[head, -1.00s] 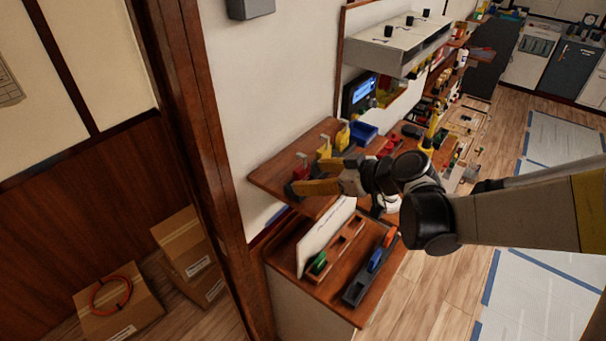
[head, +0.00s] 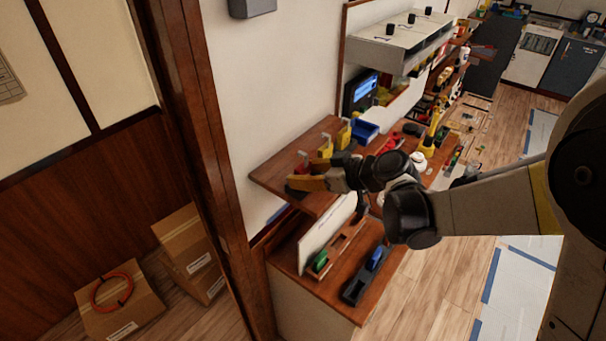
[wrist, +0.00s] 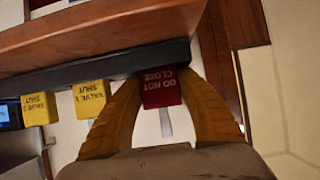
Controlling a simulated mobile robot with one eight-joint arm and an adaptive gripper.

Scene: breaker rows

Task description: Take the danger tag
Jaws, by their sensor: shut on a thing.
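The danger tag (wrist: 162,90) is red with the words DO NOT CLOSE, upside down in the wrist view. It sits at a dark rail (wrist: 95,77) under a wooden shelf edge. My gripper (wrist: 158,86) has its two orange fingers on either side of the tag and is shut on it. A pale strip shows below the tag between the fingers. In the head view my gripper (head: 303,183) is at the front left of the wooden shelf (head: 275,178), and the tag is mostly hidden there.
Two yellow VALVE SHUT tags, a nearer one (wrist: 90,98) and a farther one (wrist: 39,108), hang left of the red tag. A blue bin (head: 364,131) stands behind. Below is a bench with a dark tray (head: 362,284). A wooden post (head: 205,150) stands at left.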

